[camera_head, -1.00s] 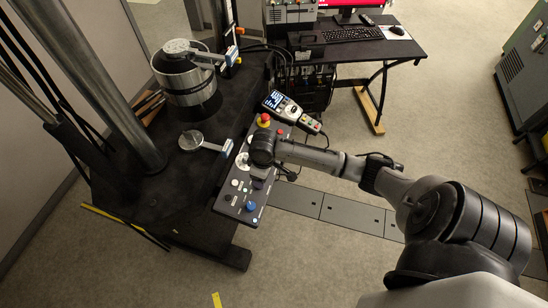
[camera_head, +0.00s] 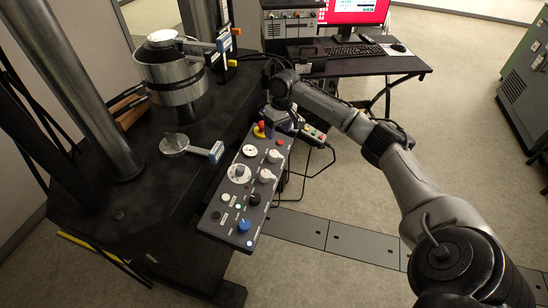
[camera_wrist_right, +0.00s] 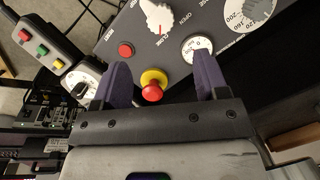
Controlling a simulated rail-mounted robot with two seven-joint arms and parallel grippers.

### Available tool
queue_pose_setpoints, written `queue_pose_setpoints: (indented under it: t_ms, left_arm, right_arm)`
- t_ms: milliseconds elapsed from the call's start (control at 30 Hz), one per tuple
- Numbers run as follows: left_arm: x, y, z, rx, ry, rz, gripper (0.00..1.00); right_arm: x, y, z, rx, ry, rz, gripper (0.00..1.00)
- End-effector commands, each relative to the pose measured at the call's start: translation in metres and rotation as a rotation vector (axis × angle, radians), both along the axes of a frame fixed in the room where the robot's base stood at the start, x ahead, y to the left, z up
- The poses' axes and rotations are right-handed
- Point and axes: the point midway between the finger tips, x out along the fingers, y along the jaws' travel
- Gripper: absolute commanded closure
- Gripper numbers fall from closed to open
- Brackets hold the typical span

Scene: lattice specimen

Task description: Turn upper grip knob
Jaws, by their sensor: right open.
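I cannot tell which is the upper grip knob. In the right wrist view one white knob (camera_wrist_right: 157,14) shows at the top, with open and close lettering beside it. My right gripper (camera_wrist_right: 163,75) is open and empty. Its fingers frame the red-and-yellow emergency stop (camera_wrist_right: 152,88), apart from the white knob. In the head view, the right gripper (camera_head: 285,119) is over the panel's far end, partly hidden by the wrist. The left gripper is not in view.
A red button (camera_wrist_right: 125,49), a small dial (camera_wrist_right: 197,47) and a large dial (camera_wrist_right: 248,14) lie near the fingers. A handheld pendant (camera_head: 315,134) is beside the panel. The testing machine's metal cylinder (camera_head: 172,80) stands left. A desk (camera_head: 365,66) is behind.

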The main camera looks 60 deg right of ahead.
Motion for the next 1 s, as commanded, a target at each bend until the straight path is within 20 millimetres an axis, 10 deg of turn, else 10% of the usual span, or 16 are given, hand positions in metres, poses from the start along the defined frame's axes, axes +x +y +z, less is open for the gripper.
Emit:
queue_pose_setpoints:
  t_ms: [500,1000]
  left_arm:
    - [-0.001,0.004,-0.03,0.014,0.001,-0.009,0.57]
    - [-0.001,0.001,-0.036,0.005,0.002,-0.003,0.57]
  right_arm:
    - [0.004,0.013,-0.092,-0.002,0.001,0.002,0.33]
    - [0.005,0.016,-0.113,-0.002,0.0,0.003,0.33]
